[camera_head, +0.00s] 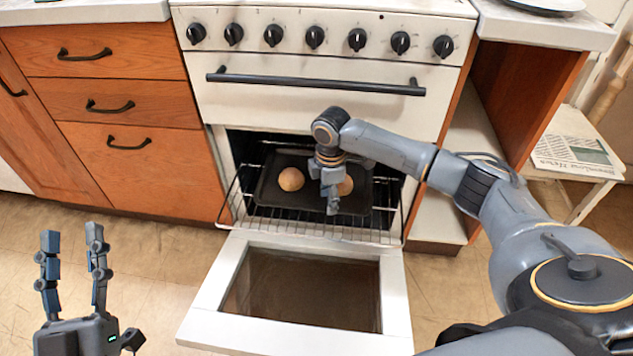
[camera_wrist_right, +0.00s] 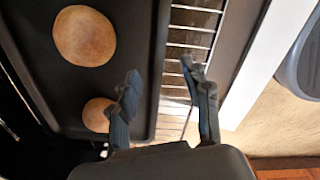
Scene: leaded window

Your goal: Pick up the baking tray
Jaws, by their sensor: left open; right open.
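The dark baking tray (camera_head: 312,201) lies on a wire rack (camera_head: 300,224) in the open oven. Two round buns sit on it: the left bun (camera_head: 291,179) and the right bun (camera_head: 346,186), which my right gripper partly hides. My right gripper (camera_head: 333,208) is open over the tray's front part. In the right wrist view, its fingers (camera_wrist_right: 160,85) are apart, one over the tray (camera_wrist_right: 115,55) and one beyond its edge, over the rack (camera_wrist_right: 190,40). I cannot tell their exact height. My left gripper (camera_head: 72,238) is open and empty above the floor at lower left.
The oven door (camera_head: 210,290) is folded down in front of the oven. Wooden drawers (camera_head: 130,103) stand to the left and an open shelf unit (camera_head: 460,150) to the right. A newspaper (camera_head: 574,153) lies on a chair further right. The floor at left is clear.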

